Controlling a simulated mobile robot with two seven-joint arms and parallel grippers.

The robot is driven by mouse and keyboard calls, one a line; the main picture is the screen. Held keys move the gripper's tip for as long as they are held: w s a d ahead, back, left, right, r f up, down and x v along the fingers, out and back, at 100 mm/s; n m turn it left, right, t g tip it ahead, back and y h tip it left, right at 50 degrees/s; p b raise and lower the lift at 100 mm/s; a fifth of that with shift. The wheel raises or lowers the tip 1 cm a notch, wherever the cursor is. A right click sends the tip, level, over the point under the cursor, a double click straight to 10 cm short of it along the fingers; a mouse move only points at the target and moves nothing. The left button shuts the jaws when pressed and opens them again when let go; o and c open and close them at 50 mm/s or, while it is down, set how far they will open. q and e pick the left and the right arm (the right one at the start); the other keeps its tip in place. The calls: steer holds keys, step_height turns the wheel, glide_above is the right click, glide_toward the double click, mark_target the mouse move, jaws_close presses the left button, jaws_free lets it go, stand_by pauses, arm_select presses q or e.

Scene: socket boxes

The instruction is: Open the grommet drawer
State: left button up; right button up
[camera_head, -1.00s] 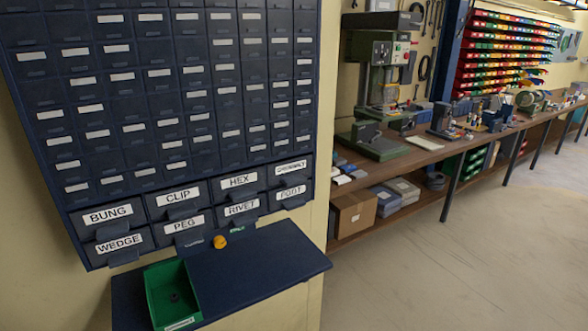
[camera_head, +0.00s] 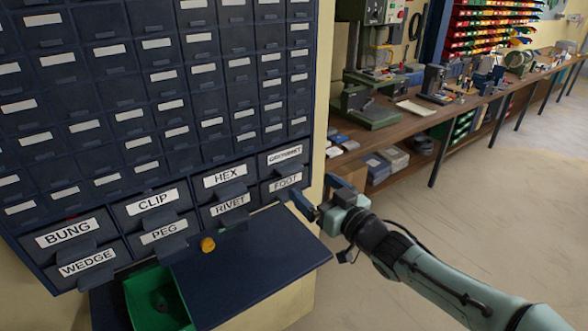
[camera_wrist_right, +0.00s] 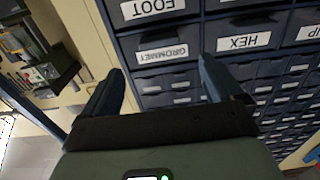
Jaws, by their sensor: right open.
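The grommet drawer (camera_head: 285,154) is at the right end of the upper row of large labelled drawers, above the drawer labelled FOOT (camera_head: 285,182). It looks shut. In the right wrist view its label appears upside down, and the grommet drawer (camera_wrist_right: 163,54) lies between the fingertips in the picture. My right gripper (camera_head: 308,190) is open and empty, in front of the cabinet's lower right corner, below and right of the grommet drawer. The right gripper (camera_wrist_right: 160,66) fingers point toward the drawer fronts; contact is not visible. My left gripper is not in view.
A dark shelf (camera_head: 250,262) juts out below the drawers, carrying a green bin (camera_head: 158,300) and a small orange object (camera_head: 208,244). HEX (camera_head: 231,177) and RIVET (camera_head: 230,206) drawers sit to the left. A workbench (camera_head: 410,130) stands at the right; the floor is clear.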

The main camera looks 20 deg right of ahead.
mark_target(286, 163)
steer(key=p+x, duration=0.1)
steer(key=x, duration=0.8)
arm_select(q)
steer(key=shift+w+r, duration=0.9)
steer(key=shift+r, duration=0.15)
arm_select(e)
steer(key=shift+s+d, duration=0.1)
